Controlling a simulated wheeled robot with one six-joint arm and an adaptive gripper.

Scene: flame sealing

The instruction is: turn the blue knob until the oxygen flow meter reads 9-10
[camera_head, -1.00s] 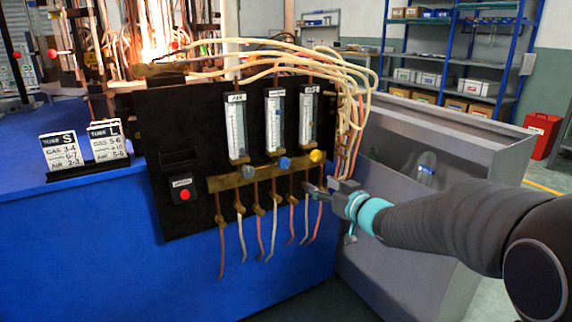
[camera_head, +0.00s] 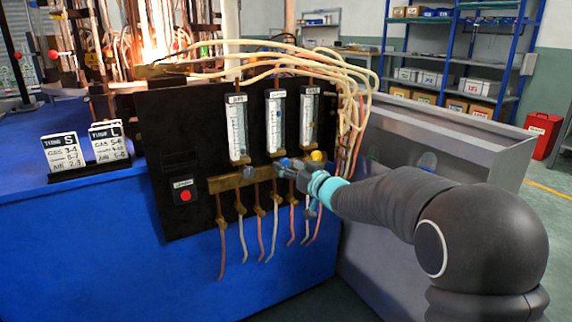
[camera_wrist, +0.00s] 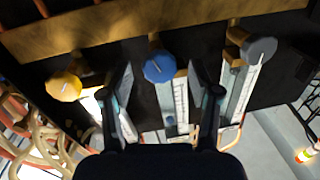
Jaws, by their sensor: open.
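The blue knob (camera_wrist: 158,67) sits below the middle flow meter on the black panel. In the wrist view it lies between and just beyond the two open fingers of my gripper (camera_wrist: 162,88), with a gap on both sides. In the head view my gripper (camera_head: 287,165) is at the blue knob and partly covers it. The middle flow meter (camera_head: 275,121) is a clear upright tube with a white scale. Its label and reading are too small to make out.
A grey knob (camera_wrist: 262,48) and a yellow knob (camera_wrist: 64,86) flank the blue one. A red button (camera_head: 185,196) is at the panel's lower left. Hoses (camera_head: 262,240) hang below the brass bar. Two cards (camera_head: 62,152) stand on the blue bench. A grey bin (camera_head: 440,140) is at right.

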